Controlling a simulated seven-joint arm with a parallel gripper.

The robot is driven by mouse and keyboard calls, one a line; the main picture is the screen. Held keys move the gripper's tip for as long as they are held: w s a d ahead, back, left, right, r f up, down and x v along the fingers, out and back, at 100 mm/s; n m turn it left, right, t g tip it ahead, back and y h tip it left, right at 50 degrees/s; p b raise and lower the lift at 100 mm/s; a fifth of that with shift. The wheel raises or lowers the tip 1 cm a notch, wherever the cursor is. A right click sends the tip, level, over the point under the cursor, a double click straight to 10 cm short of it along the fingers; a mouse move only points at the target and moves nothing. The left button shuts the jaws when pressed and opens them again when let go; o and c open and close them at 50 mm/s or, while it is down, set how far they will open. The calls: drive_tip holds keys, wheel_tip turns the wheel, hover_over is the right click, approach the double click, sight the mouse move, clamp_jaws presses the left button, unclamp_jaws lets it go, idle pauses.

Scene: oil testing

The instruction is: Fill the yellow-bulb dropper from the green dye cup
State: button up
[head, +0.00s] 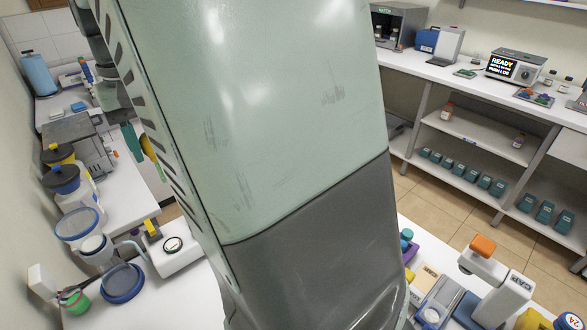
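A large pale green and grey body, which looks like part of my own arm, fills the middle of the head view and hides much of the work area. My gripper is not in view. A small green container (76,303) stands at the lower left, with dark thin items at its top; I cannot tell whether it is the green dye cup. A small yellow part (152,228) shows on or beside a white device at the left; I cannot tell whether it is the dropper's bulb.
Blue-rimmed round containers (122,284) and the white device (176,254) crowd the left counter. Bottles with dark caps (64,180) stand behind them. A white instrument with an orange knob (484,246) stands at the lower right. Shelves with teal boxes (544,212) line the right.

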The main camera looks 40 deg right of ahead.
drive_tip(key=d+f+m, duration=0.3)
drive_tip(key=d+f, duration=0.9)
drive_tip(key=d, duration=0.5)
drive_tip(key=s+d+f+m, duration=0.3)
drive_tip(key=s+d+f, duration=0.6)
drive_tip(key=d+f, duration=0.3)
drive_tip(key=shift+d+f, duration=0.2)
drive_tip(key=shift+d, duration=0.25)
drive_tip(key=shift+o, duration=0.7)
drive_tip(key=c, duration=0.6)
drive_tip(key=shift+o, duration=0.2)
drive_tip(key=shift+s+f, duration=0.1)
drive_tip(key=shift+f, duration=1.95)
